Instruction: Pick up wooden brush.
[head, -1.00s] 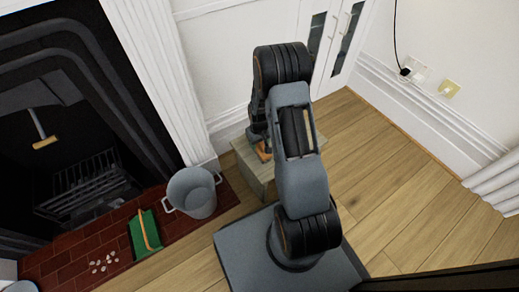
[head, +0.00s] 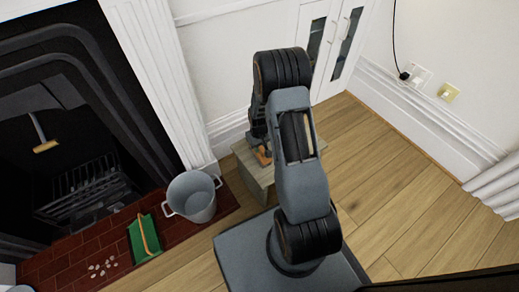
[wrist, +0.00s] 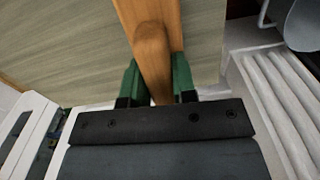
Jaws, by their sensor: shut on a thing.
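The wooden brush (wrist: 152,45) shows in the wrist view as an orange-brown wooden handle over a pale wooden surface. My gripper (wrist: 157,82) has its two green fingertips on either side of the handle and is shut on it. In the head view a small orange part of the brush (head: 263,157) shows at the top of a small wooden box or stool (head: 255,178), beside my arm. My arm hides most of the gripper there. I cannot tell whether the brush touches the top.
A grey metal bucket (head: 193,197) stands left of the box on the brick hearth (head: 75,262). A green dustpan (head: 144,238) and several pale pebbles (head: 103,267) lie there too. The fireplace is at far left. White cabinet doors (head: 335,45) stand behind. Wooden floor on the right is clear.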

